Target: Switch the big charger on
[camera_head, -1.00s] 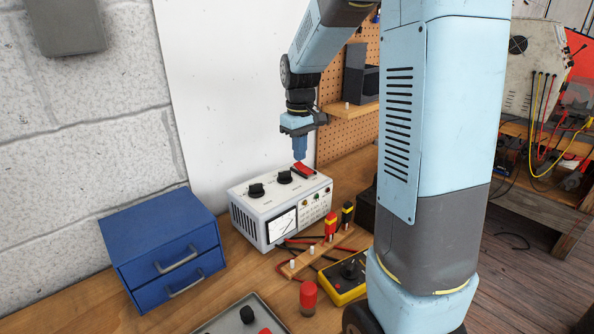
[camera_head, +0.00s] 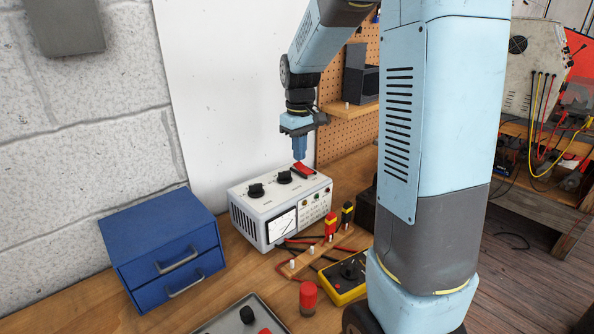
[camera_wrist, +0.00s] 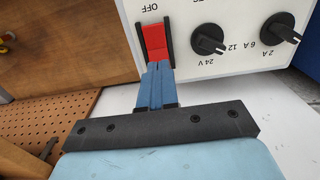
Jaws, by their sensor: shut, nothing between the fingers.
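The big charger (camera_head: 262,204) is a white box with a meter on its front, standing on the wooden bench against the wall. Its red rocker switch (camera_wrist: 154,37) sits in a black frame on the top panel, with the word OFF beside one end. The switch also shows in the head view (camera_head: 303,169). My gripper (camera_wrist: 156,70) is shut and empty, pointing down. Its fingertips are at the near end of the switch in the wrist view; whether they touch it I cannot tell. Two black knobs (camera_wrist: 208,40) are beside the switch.
A blue drawer cabinet (camera_head: 163,245) stands left of the charger. In front are a wooden rack (camera_head: 309,257) with red and black clips, a yellow meter (camera_head: 345,290), a red-topped cylinder (camera_head: 308,297) and a grey tray (camera_head: 215,325). A pegboard shelf (camera_head: 350,110) is behind.

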